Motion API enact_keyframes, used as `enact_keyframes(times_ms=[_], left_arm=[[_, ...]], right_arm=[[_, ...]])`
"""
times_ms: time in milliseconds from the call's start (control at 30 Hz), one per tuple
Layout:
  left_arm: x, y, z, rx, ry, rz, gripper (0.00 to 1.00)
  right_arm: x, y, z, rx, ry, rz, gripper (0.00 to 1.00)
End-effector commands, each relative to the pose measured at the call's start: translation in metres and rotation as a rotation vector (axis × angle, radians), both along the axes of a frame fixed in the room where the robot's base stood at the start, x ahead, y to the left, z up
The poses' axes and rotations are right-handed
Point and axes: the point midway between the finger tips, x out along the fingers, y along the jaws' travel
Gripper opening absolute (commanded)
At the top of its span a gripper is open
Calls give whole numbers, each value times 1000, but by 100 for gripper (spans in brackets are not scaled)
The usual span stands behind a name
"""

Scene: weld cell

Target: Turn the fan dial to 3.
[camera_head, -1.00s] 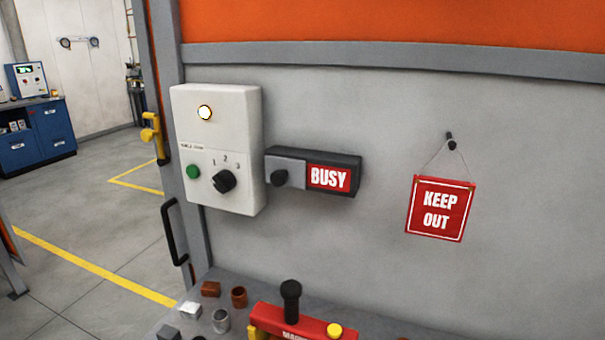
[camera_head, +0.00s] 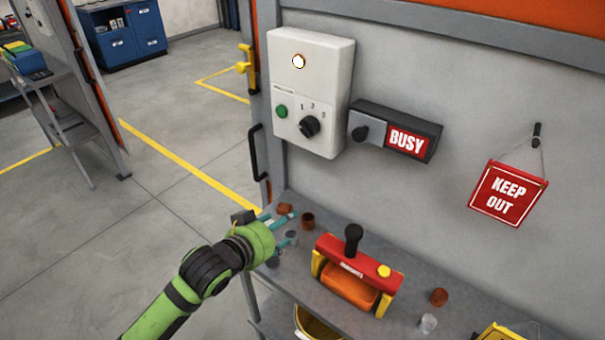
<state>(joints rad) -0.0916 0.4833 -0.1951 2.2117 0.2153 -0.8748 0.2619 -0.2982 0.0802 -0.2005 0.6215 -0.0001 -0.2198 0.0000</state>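The fan dial (camera_head: 309,126) is a black knob on the lower right of a white control box (camera_head: 335,80) on the grey wall. The numbers 1, 2 and 3 stand above it; which one it points at is too small to tell. A green button (camera_head: 281,112) is left of the dial and a lit lamp (camera_head: 298,61) is above. My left gripper (camera_head: 292,226) is below the box, over the shelf's left end, apart from the dial. Its two teal fingers are spread, with nothing clearly between them. My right gripper is not in view.
A BUSY slider sign (camera_head: 407,142) is right of the box, and a KEEP OUT sign (camera_head: 508,192) hangs farther right. The shelf (camera_head: 310,265) below holds a red and orange device (camera_head: 345,285) with an upright black knob, and several small blocks and cups. A black handle (camera_head: 253,152) is at left.

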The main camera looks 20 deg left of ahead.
Motion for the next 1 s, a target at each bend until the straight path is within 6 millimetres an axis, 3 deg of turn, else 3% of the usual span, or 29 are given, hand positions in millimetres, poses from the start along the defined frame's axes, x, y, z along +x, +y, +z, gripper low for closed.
enact_keyframes(times_ms=[33, 100, 200, 300, 567, 800, 1000], left_arm=[[23, 4, 35, -18, -100, -22, 65], [46, 7, 76, -61, -218, -51, 65], [65, 12, 122, -109, -340, -84, 65], [73, 15, 147, -139, -404, -104, 65], [97, 8, 161, -155, -429, -110, 65], [128, -3, 159, -153, -427, -109, 65], [140, -8, 157, -151, -427, -110, 65]], right_arm=[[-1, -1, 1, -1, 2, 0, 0], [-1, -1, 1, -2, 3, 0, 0], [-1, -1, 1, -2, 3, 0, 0], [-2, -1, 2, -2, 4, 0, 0], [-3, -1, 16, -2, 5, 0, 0], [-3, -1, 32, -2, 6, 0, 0], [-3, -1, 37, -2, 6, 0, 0]])
